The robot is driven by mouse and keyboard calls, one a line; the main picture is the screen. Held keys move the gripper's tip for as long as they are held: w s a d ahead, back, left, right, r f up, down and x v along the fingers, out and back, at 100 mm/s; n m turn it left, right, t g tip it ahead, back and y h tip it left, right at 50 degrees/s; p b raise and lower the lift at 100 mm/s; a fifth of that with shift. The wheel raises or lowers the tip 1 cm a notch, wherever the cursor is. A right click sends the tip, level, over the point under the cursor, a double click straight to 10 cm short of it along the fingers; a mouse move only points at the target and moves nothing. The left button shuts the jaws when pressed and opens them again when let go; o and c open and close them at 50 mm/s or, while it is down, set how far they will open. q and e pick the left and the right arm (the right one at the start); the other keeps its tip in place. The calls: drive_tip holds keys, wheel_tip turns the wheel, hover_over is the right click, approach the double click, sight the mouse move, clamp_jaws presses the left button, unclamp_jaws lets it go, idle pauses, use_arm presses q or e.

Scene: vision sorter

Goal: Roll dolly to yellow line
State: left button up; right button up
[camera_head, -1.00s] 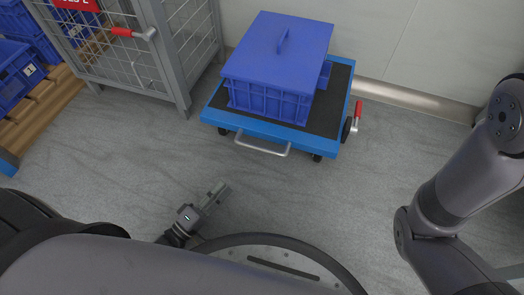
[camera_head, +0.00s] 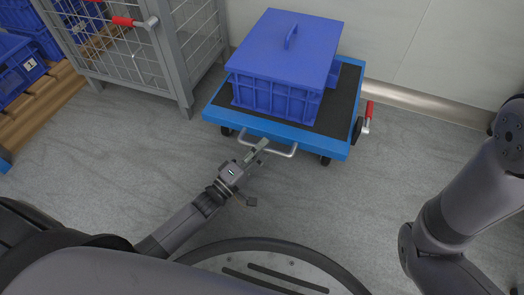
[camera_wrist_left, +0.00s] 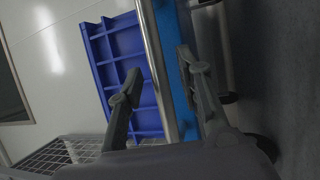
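The dolly (camera_head: 336,143) is a low blue platform with a black top, small dark wheels and a silver bar handle (camera_head: 283,151) on its near side. A blue lidded crate (camera_head: 275,65) stands on it. My left gripper (camera_head: 262,148) is at the left part of the handle. In the left wrist view its two fingers (camera_wrist_left: 158,88) are spread, with the silver bar (camera_wrist_left: 157,70) running between them; I cannot tell whether they touch it. My right arm (camera_head: 450,205) is at the right, but its gripper is out of view. No yellow line is visible.
A grey mesh cage cart (camera_head: 180,60) with a red-handled latch (camera_head: 130,22) stands left of the dolly. Blue bins (camera_head: 20,75) sit on a wooden pallet (camera_head: 45,100) at the far left. A wall is close behind the dolly. Grey floor is clear in front.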

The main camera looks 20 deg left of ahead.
use_arm(q)
drive_tip(key=shift+w+d+r, duration=0.1)
drive_tip(key=shift+w, duration=0.1)
clamp_jaws()
idle(0.4)
idle(0.4)
